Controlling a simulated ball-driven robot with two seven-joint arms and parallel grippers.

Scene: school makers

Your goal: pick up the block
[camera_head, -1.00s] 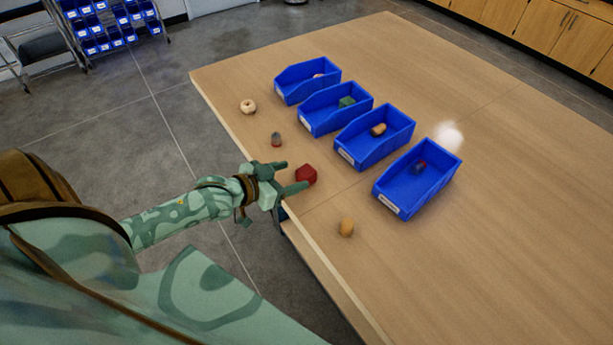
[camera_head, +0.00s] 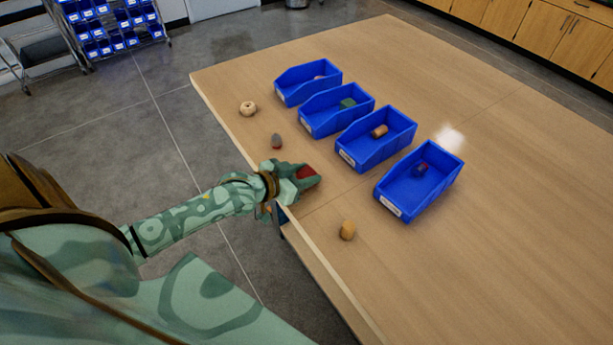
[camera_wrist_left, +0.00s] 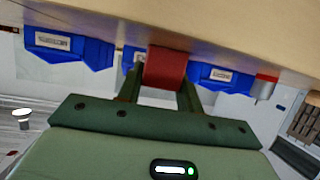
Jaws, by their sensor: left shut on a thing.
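The red block (camera_head: 307,172) is at the table's near left edge in the head view, partly hidden by my left gripper (camera_head: 306,176). In the left wrist view the red block (camera_wrist_left: 165,68) sits between the two fingers of my left gripper (camera_wrist_left: 160,84). The gripper is shut on it, one finger on each side. The block is at or very close to the tabletop; I cannot tell whether it touches. My right gripper is not in view.
Four blue bins (camera_head: 418,186) stand in a row on the wooden table (camera_head: 500,230), each with a small item inside. A beige ring (camera_head: 247,108), a grey-and-red piece (camera_head: 277,141) and a tan piece (camera_head: 347,230) lie near the edge. The right of the table is clear.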

